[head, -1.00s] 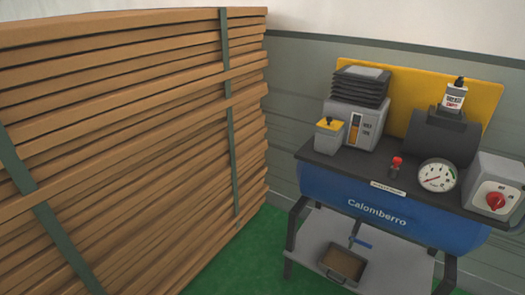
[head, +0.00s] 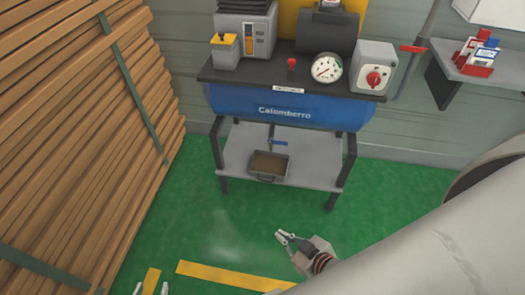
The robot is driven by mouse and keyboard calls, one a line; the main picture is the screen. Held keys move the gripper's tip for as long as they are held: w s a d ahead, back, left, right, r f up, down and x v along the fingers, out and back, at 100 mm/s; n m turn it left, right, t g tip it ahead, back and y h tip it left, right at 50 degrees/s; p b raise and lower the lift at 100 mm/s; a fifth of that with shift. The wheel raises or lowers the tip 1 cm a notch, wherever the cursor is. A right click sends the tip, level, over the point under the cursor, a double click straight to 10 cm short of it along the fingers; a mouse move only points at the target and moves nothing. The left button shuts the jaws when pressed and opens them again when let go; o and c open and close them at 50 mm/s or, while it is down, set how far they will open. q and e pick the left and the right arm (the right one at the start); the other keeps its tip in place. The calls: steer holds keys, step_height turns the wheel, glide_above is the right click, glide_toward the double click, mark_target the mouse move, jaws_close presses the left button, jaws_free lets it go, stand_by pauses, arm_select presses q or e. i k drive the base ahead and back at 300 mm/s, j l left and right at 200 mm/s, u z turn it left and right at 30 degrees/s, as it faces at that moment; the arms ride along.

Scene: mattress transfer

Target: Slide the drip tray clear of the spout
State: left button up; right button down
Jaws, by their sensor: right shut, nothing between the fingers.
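The drip tray (head: 268,178) is a small grey metal tray with a brown inside and a handle at its front. It sits on the lower shelf (head: 312,172) of the compressor stand. The spout (head: 271,131) hangs from under the blue tank, with a blue lever (head: 279,142), just above the tray's back edge. My right gripper (head: 284,237) is shut and empty over the green floor, in front of the stand and apart from the tray.
The blue tank (head: 240,102) carries a gauge (head: 326,68) and a red-knobbed switch box (head: 373,68). Stand legs flank the shelf. Stacked strapped boards (head: 60,130) fill the left. A wall shelf (head: 480,70) holds small boxes. Green floor (head: 180,225) before the stand is clear.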

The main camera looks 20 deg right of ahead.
mark_target(273, 166)
steer(key=i+l, duration=0.1)
steer(key=l, duration=0.7)
steer(key=i+l, duration=0.1)
steer(key=l, duration=0.65)
steer(key=i+l+u, duration=0.1)
steer(key=l, duration=1.45)
steer(key=i, duration=0.1)
